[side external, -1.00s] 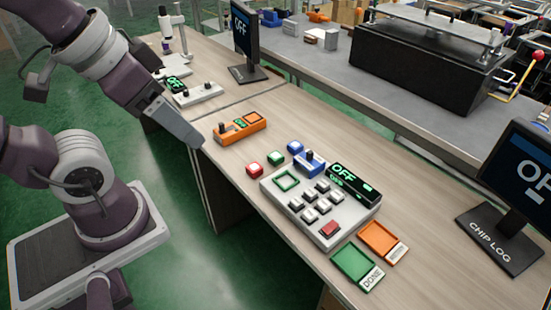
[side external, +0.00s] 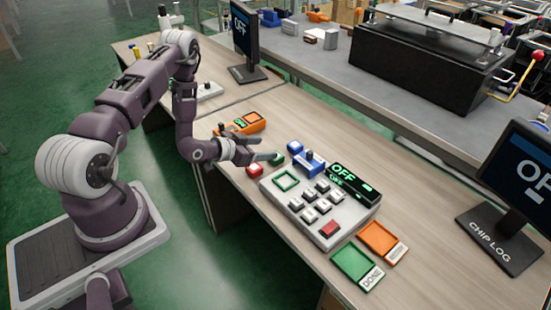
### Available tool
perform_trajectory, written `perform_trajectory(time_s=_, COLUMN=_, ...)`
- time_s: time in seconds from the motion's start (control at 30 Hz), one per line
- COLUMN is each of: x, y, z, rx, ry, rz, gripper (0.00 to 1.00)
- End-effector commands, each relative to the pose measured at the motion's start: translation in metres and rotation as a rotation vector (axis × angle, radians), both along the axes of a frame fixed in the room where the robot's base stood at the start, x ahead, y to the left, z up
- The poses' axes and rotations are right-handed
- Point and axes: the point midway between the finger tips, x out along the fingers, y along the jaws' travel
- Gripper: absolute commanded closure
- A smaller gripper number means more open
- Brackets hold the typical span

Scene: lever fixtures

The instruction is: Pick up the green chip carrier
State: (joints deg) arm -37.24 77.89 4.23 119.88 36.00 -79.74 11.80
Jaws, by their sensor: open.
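The green chip carrier (side external: 280,161) is a small green block on the wooden bench, between the red and blue ones. My gripper (side external: 265,148) is open, low over the bench, with its fingers pointing right toward the green carrier. One fingertip overlaps the carrier in this view and partly hides it. I cannot tell whether they touch. Nothing shows between the fingers.
A red block (side external: 255,170) and a blue block (side external: 295,147) stand close by. An orange device (side external: 252,122) is behind my gripper. Green (side external: 357,268) and orange (side external: 383,241) trays are at the front right.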

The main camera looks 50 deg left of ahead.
Motion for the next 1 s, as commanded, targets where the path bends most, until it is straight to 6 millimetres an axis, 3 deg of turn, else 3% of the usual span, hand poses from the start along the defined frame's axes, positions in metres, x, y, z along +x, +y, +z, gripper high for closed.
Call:
perform_trajectory(time_s=0.03, x=-0.011, y=-0.003, z=-0.014, rx=-0.03, ry=-0.023, rz=0.01, gripper=0.36)
perform_trajectory(time_s=0.17, x=-0.021, y=-0.007, z=-0.025, rx=-0.062, ry=-0.072, rz=0.023, gripper=0.36)
perform_trajectory(time_s=0.6, x=0.041, y=-0.013, z=-0.046, rx=-0.063, ry=-0.08, rz=0.024, gripper=0.36)
perform_trajectory(time_s=0.83, x=0.045, y=-0.013, z=-0.048, rx=-0.065, ry=-0.077, rz=0.025, gripper=0.36)
perform_trajectory(time_s=0.87, x=0.045, y=-0.013, z=-0.048, rx=-0.065, ry=-0.077, rz=0.025, gripper=0.38)
perform_trajectory(time_s=1.0, x=0.045, y=-0.013, z=-0.048, rx=-0.064, ry=-0.077, rz=0.026, gripper=0.66)
